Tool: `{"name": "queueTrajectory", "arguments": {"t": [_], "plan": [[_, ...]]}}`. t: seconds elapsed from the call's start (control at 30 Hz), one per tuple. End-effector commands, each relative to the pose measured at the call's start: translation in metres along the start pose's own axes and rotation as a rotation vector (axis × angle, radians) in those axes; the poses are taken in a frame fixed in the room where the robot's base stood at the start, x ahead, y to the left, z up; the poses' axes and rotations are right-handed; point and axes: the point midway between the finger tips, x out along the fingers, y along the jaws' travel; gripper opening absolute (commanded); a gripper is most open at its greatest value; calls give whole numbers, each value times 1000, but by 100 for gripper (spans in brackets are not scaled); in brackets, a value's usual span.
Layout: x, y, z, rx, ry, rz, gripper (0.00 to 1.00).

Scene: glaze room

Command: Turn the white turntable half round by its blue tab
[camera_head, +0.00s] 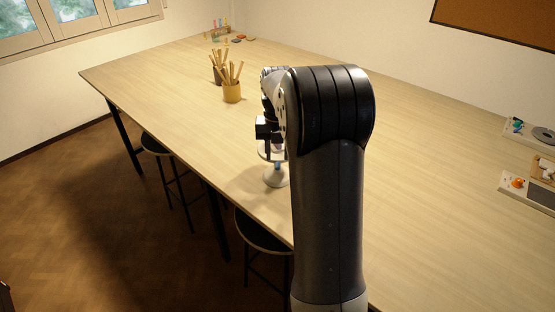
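The white turntable (275,179) stands on the wooden table near its left long edge. The finger gap is too small and dark to read.
The long wooden table (440,200) is mostly clear. An ochre cup of wooden tools (232,93) and a darker cup (217,75) stand beyond the gripper. Small coloured items lie at the far end. Trays (527,190) lie at the right edge. Stools (262,232) stand along the left side.

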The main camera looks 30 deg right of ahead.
Motion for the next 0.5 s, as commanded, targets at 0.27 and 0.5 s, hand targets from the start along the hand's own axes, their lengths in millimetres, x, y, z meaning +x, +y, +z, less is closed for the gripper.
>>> {"name": "queueTrajectory", "arguments": {"t": [0.27,0.5], "plan": [[-56,0,1,0,-5,1,35],[-76,0,0,0,-1,0,35]]}}
